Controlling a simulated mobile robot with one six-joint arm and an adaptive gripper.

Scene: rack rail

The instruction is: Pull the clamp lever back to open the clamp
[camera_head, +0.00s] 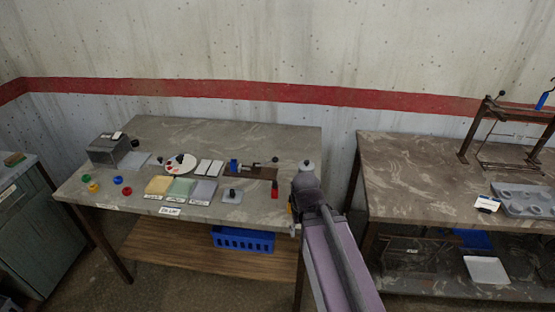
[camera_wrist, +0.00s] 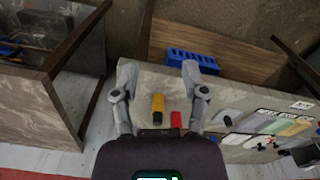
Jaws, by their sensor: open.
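The clamp (camera_head: 250,168) is on a dark brown base near the right end of the left table, with a blue part at its left and a metal rod. A black knob (camera_head: 275,159) shows at its right; I cannot tell whether this is the lever's end. A red piece (camera_head: 275,188) lies at the base's right end. My gripper (camera_head: 294,207) is at the table's right edge, to the right of the clamp. In the wrist view my gripper (camera_wrist: 159,70) is open and empty, with a yellow and black object (camera_wrist: 157,106) and a red piece (camera_wrist: 176,119) below, between the fingers.
Colored pads (camera_head: 180,188), a round white plate (camera_head: 180,163), small knobs and a grey box (camera_head: 108,150) stand on the left table (camera_head: 230,131). A blue crate (camera_head: 243,239) sits on its lower shelf. A gap separates it from the right table (camera_head: 410,165).

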